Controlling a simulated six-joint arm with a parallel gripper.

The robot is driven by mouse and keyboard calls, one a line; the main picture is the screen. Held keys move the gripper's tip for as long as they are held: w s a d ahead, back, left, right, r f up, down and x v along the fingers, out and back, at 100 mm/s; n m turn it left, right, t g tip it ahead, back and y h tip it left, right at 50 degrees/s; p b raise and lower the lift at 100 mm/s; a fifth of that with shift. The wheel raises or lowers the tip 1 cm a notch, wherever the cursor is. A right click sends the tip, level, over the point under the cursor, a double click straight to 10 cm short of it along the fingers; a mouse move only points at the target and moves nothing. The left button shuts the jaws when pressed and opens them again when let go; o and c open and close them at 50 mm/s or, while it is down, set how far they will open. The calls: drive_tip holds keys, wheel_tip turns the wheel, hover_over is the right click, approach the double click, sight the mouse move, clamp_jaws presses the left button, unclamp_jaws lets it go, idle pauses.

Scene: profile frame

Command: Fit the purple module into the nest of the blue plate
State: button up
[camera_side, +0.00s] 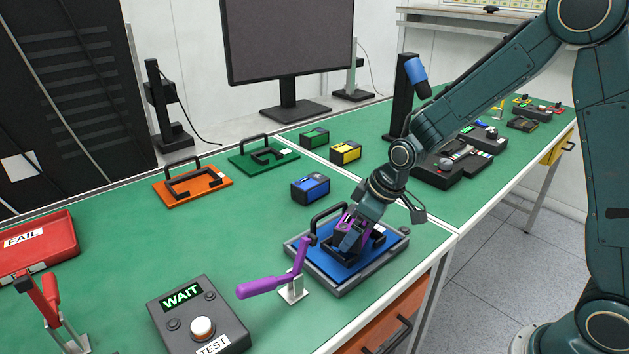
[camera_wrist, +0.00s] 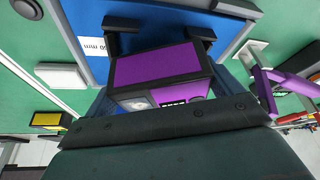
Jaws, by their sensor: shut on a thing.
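The purple module (camera_side: 343,222) is between the fingers of my gripper (camera_side: 352,240), which is shut on it, over the blue plate (camera_side: 329,261). In the wrist view the module (camera_wrist: 158,66) shows a purple face and an end with a grey round part. Black nest brackets (camera_wrist: 122,27) stand by its far edge, and the module looks slightly turned against them. The blue plate (camera_wrist: 86,14) carries a black handle (camera_side: 325,215) and lies in a grey fixture. My fingers hide much of the nest, so I cannot tell whether the module is seated.
A purple-handled clamp (camera_side: 272,284) stands just left of the fixture. A box showing WAIT (camera_side: 200,318) is at the front. Blue (camera_side: 310,188), yellow (camera_side: 345,152) and green (camera_side: 314,138) modules stand behind. Orange (camera_side: 192,187) and green (camera_side: 263,155) plates lie further back. A red FAIL tray (camera_side: 40,247) is left.

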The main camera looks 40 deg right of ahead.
drive_tip(key=shift+f, duration=0.25)
drive_tip(key=o, duration=0.9)
drive_tip(key=shift+v, duration=1.1)
drive_tip(key=v, duration=1)
drive_tip(key=shift+a+r, duration=0.1)
drive_tip(key=shift+r, duration=0.15)
